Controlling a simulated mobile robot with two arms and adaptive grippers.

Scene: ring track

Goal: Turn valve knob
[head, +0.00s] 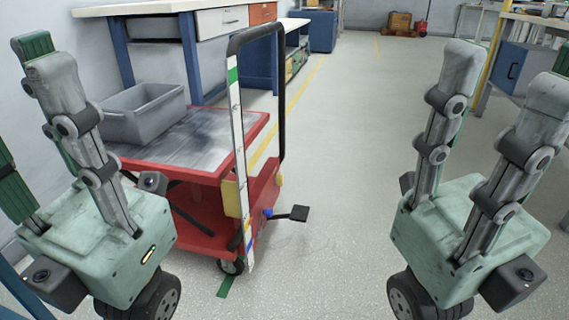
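No valve knob can be made out for sure in the head view. A small blue round part (268,213) sits low on the red lift cart, beside a black foot pedal (294,213); I cannot tell whether it is a knob. My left gripper (48,62) is at the left, in front of the cart, with its grey fingers pointing up and nothing between them. My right gripper (507,74) is at the right with its fingers up and apart, also empty. Neither gripper touches the cart.
The red lift cart (262,195) has a black handle (282,90) and a grey bin (145,112) on top. A workbench with drawers (222,22) stands behind it. A blue cabinet (513,70) is at the right. The floor (345,130) between is clear.

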